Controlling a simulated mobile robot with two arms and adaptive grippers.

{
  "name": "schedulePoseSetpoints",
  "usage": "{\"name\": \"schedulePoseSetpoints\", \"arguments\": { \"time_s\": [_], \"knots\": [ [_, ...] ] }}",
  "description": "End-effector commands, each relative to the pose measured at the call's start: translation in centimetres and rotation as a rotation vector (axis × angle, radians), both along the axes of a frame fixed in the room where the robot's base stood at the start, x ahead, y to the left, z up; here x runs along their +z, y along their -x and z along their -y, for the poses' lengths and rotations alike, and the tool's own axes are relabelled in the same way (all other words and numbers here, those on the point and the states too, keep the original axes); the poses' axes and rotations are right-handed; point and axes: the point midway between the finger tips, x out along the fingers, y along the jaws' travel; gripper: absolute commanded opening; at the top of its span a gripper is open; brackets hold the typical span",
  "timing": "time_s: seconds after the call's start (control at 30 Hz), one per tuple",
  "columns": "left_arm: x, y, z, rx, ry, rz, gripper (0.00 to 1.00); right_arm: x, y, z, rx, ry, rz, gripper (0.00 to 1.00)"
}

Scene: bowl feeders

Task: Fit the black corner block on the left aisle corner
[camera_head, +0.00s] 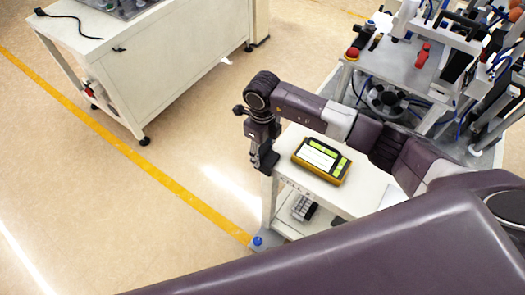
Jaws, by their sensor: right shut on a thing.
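My right gripper (266,164) points down at the left corner of a small white table (352,195). It is shut on a dark piece, taken to be the black corner block, which I cannot tell apart from the dark fingers. The gripper covers the table's left corner beside the aisle floor. Whether the piece touches the corner cannot be told. My left gripper is not in view.
A blue knob (257,240) marks the base corner. A white cabinet (165,75) stands across the yellow-lined open floor.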

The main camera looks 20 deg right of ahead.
Motion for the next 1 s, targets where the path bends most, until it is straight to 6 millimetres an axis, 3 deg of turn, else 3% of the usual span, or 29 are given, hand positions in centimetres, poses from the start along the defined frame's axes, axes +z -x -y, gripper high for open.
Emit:
{"name": "schedulePoseSetpoints", "arguments": {
  "time_s": [0.1,0.13,0.3,0.67,0.77,1.0],
  "knots": [
    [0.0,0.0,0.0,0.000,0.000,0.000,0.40,0.0,0.0,0.0,0.000,0.000,0.000,0.26],
    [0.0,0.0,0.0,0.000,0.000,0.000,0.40,0.0,0.0,0.0,0.000,0.000,0.000,0.46],
    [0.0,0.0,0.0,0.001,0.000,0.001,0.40,0.0,0.0,0.0,0.000,0.000,0.000,0.64],
    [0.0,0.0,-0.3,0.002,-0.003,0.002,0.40,0.5,-0.1,0.0,0.000,0.000,0.001,0.64],
    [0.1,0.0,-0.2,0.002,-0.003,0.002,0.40,1.8,-0.1,0.0,0.000,-0.001,0.003,0.64],
    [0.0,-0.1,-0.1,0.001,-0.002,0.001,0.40,7.0,-0.2,0.0,0.000,-0.001,0.006,0.64]
  ]
}}
